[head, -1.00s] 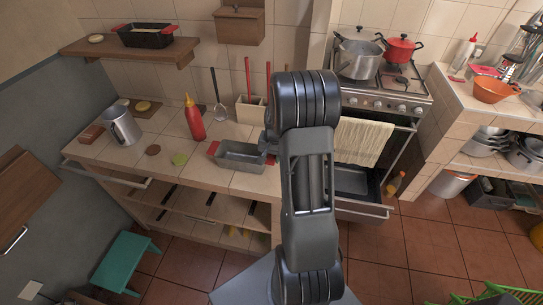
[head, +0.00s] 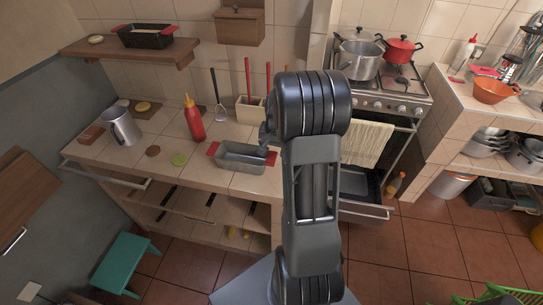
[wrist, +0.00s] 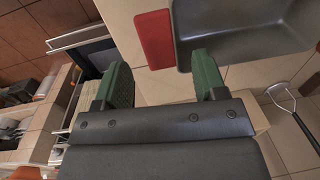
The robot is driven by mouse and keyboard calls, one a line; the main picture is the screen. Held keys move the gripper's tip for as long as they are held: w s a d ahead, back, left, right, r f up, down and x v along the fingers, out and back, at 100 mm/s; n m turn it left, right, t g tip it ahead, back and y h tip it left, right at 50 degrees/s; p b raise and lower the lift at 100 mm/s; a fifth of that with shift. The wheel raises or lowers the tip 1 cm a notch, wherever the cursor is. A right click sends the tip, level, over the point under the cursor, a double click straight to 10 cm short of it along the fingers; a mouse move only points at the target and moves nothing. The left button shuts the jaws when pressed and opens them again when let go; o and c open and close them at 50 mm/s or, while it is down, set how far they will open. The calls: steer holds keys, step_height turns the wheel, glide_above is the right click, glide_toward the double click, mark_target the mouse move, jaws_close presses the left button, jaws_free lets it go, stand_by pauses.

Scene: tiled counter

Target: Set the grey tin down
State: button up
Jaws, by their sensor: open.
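The grey tin (head: 240,167), a rectangular pan with red end handles, rests upright on the tiled counter. It also shows at the top of the wrist view (wrist: 250,48), with one red handle (wrist: 154,38) just beyond the fingers. My gripper (wrist: 163,80) is open, its two green fingers apart and nothing between them but the tiles behind. It is beside the tin's right end, clear of the handle as far as I can tell. In the head view my arm hides most of the gripper.
A red squeeze bottle (head: 194,120) and a utensil holder (head: 249,109) stand behind the tin. The stove (head: 385,95) is to the right, with a towel (head: 366,143).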

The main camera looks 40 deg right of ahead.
step_height(320, 180, up, 7)
steer(key=s+a+r+n+t, duration=0.1)
steer(key=s+a+r+n, duration=0.2)
steer(key=s+a, duration=0.4)
steer(key=s+a+r+n+t, duration=0.2)
steer(key=s+a+n, duration=0.4)
steer(key=a, duration=0.5)
steer(key=shift+s+a+r+h, duration=0.3)
steer(key=shift+s+a+r, duration=0.15)
steer(key=shift+r, duration=0.3)
steer(key=shift+d, duration=0.1)
steer(key=shift+c, duration=0.4)
